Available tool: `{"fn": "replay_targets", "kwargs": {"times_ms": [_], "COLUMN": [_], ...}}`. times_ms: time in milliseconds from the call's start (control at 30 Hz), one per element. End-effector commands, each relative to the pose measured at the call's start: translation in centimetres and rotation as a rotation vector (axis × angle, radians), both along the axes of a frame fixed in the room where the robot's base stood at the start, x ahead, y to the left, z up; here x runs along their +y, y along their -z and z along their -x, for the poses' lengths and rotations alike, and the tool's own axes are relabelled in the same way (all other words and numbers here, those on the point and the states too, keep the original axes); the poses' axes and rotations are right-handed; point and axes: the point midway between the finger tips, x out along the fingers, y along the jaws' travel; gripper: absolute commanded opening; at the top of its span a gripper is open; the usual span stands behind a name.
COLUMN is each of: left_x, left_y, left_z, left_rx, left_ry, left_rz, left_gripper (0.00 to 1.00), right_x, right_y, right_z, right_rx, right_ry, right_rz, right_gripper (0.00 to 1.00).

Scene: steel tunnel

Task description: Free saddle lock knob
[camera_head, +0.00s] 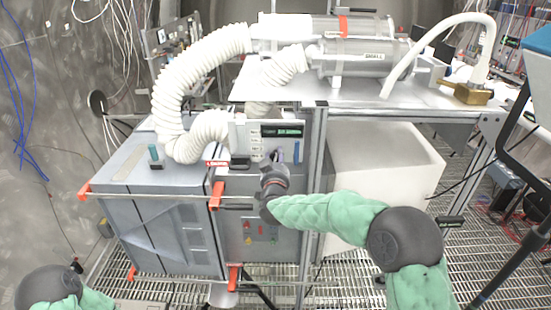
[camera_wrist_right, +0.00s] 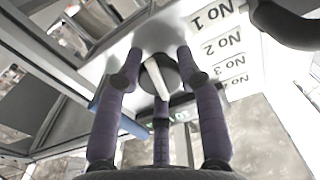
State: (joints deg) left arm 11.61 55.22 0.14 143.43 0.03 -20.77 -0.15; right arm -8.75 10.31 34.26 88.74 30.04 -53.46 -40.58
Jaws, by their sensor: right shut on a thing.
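The saddle lock knob (camera_wrist_right: 160,74) is a dark round knob with a pale bar across it, seen in the right wrist view. The purple fingers of my right gripper (camera_wrist_right: 160,85) surround it and are shut on it. Labels No 1 to No 4 (camera_wrist_right: 215,45) show beside the fingers in the wrist view. My left gripper is out of view; only part of that arm shows at the bottom left.
The grey cabinet (camera_head: 150,180) has orange-tipped bars (camera_head: 216,195) near my right gripper. A thick white hose (camera_head: 180,85) arches above to a cylinder (camera_head: 360,55) on a metal table (camera_head: 330,92). A white box (camera_head: 385,170) stands right of the cabinet. The floor is metal grating.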

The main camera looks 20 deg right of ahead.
Motion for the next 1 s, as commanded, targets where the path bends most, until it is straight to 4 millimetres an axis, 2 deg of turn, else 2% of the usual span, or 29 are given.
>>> {"fn": "replay_targets", "kwargs": {"times_ms": [33,167,200,267,667,767,1000], "left_x": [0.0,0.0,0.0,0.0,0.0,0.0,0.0], "left_y": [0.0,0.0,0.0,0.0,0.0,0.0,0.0], "left_z": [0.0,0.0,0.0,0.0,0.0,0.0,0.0], "left_rx": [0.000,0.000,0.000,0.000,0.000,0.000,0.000], "left_ry": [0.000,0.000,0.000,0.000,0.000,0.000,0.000], "left_rz": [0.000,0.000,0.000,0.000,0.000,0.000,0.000], "left_gripper": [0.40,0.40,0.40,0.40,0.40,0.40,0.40], "right_x": [0.2,0.2,0.2,0.2,0.2,0.6,1.8], "right_y": [1.0,1.0,1.0,1.0,0.3,0.3,0.3], "right_z": [0.1,0.1,0.1,0.1,0.5,1.5,5.9], "right_rx": [0.017,0.018,0.018,0.017,0.006,0.005,0.006], "right_ry": [-0.004,-0.004,-0.004,-0.004,-0.002,-0.003,-0.004], "right_rz": [-0.001,-0.002,-0.002,-0.002,-0.002,-0.001,-0.002], "right_gripper": [0.04,0.04,0.48,0.61,0.61,0.61,0.61]}}
